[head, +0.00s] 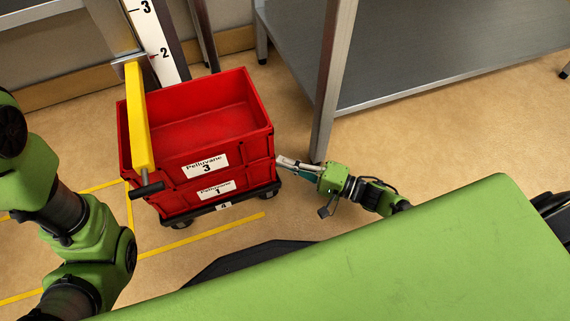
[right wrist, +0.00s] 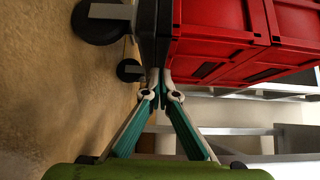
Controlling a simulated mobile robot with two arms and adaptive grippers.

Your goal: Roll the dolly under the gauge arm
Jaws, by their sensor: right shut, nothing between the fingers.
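The black wheeled dolly (head: 240,203), marked 4, carries two stacked red crates, an upper one labelled Pelluvane 3 (head: 190,158) and a lower one labelled Pelluvane 1 (head: 181,199). The yellow gauge arm (head: 137,115) sticks out from the scale post and, in the head view, overlaps the crates' left part. I cannot tell its clearance above them. My right gripper (head: 281,161) is shut and empty at the stack's right side. In the right wrist view its closed fingertips (right wrist: 164,92) meet or nearly meet the dolly's edge (right wrist: 150,40); contact is unclear. My left gripper is out of view.
A metal shelf table (head: 440,65) stands right of the dolly, its leg (head: 330,90) close behind my right gripper. The white scale (head: 160,45) stands behind the crates. Yellow floor lines (head: 195,237) run around the dolly. Floor in front and to the left is clear.

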